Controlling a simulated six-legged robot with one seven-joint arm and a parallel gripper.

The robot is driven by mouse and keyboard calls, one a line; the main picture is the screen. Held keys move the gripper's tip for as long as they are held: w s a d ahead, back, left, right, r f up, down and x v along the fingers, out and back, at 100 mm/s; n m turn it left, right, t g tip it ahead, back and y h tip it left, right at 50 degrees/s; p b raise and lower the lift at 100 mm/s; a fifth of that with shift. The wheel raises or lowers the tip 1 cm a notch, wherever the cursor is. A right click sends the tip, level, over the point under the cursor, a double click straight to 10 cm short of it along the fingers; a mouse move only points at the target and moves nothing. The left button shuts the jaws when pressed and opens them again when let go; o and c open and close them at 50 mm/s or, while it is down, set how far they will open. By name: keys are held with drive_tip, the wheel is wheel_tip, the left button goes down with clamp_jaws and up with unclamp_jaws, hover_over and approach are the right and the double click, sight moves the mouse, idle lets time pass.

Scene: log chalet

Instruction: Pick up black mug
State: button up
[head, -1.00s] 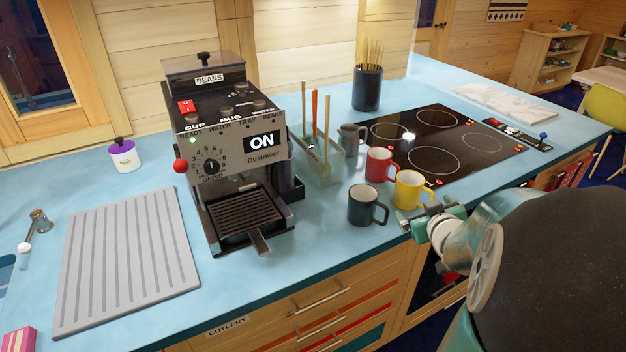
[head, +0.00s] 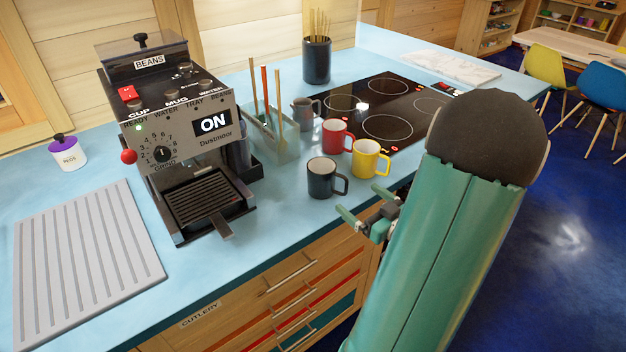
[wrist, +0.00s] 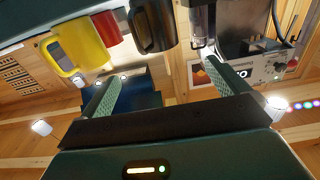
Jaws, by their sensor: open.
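The black mug (head: 321,180) stands upright on the blue counter (head: 285,212), near its front edge, with its handle to the right. In the wrist view, which looks upside down, the black mug (wrist: 152,28) shows at the top, between and beyond the fingers. My gripper (head: 358,205) is open and empty in front of the counter edge, to the lower right of the mug and apart from it. Both green fingers of my gripper (wrist: 163,72) show spread in the wrist view. My arm hides part of the counter front.
A yellow mug (head: 366,160) and a red mug (head: 336,135) stand close to the black mug's right and behind it. A grey mug (head: 303,114) and a utensil holder (head: 272,138) are farther back. The coffee machine (head: 175,130) stands left; the cooktop (head: 388,110) lies behind right.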

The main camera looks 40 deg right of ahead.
sight(331, 176)
drive_tip(key=w, duration=0.4)
drive_tip(key=w+d, duration=0.1)
drive_tip(key=w, duration=0.8)
drive_tip(key=shift+w+d, duration=0.15)
drive_tip(key=shift+d, duration=0.1)
drive_tip(key=c, duration=1.3)
